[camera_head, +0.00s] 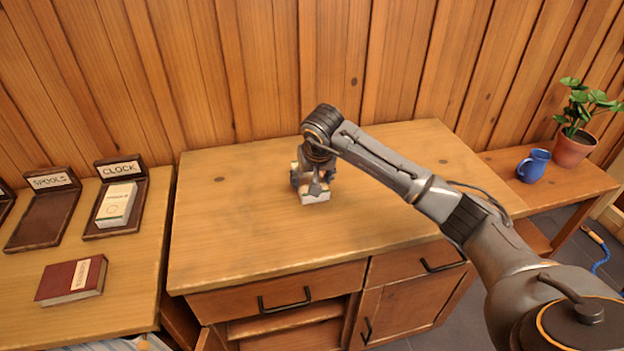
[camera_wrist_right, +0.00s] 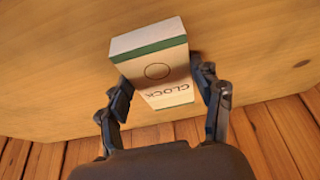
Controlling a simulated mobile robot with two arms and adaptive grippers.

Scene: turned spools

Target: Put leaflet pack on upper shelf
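The leaflet pack is a small white box with a green band and the word CLOCK; in the right wrist view (camera_wrist_right: 155,72) it lies between my two dark fingers. In the head view the pack (camera_head: 316,198) shows below the gripper, at the middle of the wooden cabinet top. My right gripper (camera_head: 316,184) points down there, and its fingers lie against both sides of the pack; it also shows in the right wrist view (camera_wrist_right: 162,85). Whether the pack touches the wood is hard to tell. No upper shelf can be made out. My left gripper is out of view.
On the left table stand a dark SPOOLS holder (camera_head: 45,215), empty, and a CLOCK holder (camera_head: 140,171) with a white pack (camera_head: 116,204). A red book (camera_head: 72,280) lies in front. A blue mug (camera_head: 533,166) and potted plant (camera_head: 574,146) stand right. The cabinet top (camera_head: 235,225) is otherwise clear.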

